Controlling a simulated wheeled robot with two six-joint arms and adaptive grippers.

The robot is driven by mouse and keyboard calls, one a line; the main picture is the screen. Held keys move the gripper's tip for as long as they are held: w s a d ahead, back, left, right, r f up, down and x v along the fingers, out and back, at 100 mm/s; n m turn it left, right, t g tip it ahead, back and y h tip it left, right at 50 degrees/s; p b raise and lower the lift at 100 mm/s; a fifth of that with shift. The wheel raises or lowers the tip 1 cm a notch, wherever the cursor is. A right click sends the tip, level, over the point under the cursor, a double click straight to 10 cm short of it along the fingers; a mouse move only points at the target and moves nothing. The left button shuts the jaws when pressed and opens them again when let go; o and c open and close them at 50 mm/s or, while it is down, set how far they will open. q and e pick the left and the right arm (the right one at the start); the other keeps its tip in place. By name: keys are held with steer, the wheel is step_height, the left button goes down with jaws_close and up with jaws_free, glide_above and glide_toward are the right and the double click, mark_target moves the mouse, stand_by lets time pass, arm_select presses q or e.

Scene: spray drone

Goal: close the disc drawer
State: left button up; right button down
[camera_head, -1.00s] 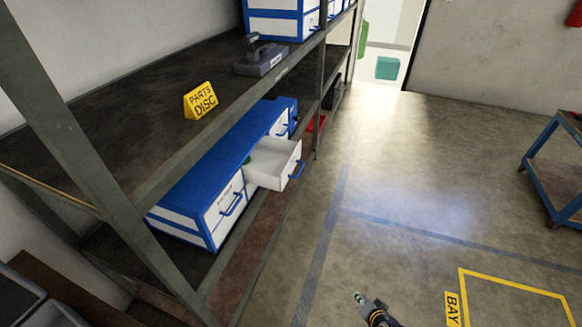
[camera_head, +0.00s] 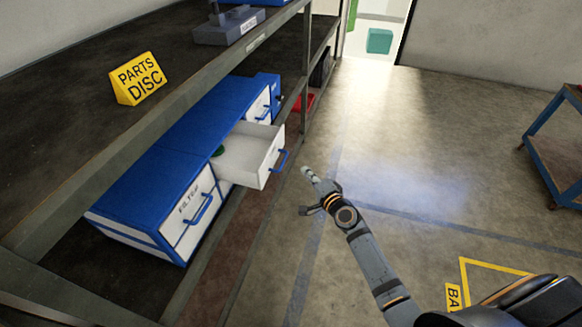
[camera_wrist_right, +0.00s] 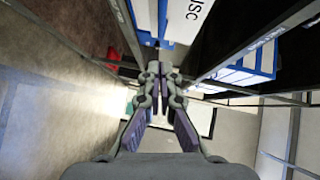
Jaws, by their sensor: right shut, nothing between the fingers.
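The disc drawer (camera_head: 253,153) is a white drawer with a blue handle (camera_head: 279,161), pulled out of a blue and white cabinet (camera_head: 178,150) on the lower shelf. A dark green thing (camera_head: 218,151) shows at its inner left end. My right gripper (camera_head: 306,172) is shut and empty, a little to the right of the drawer's handle and apart from it in the head view. In the right wrist view its fingers (camera_wrist_right: 158,72) are together, and a white panel with black lettering (camera_wrist_right: 192,18) shows at the top. My left gripper is not in view.
A yellow sign reading PARTS DISC (camera_head: 138,79) stands on the upper shelf (camera_head: 60,110). A closed drawer marked FILTER (camera_head: 190,208) is nearer in the cabinet. A shelf post (camera_head: 306,70) rises beyond the open drawer. A blue cart (camera_head: 555,150) stands at the right; the floor between is clear.

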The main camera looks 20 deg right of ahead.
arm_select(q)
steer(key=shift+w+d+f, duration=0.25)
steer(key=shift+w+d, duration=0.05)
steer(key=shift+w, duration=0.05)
arm_select(e)
steer(key=w+a+f, duration=0.1)
steer(key=w+a, duration=0.3)
steer(key=w, duration=0.1)
steer(key=shift+w, duration=0.2)
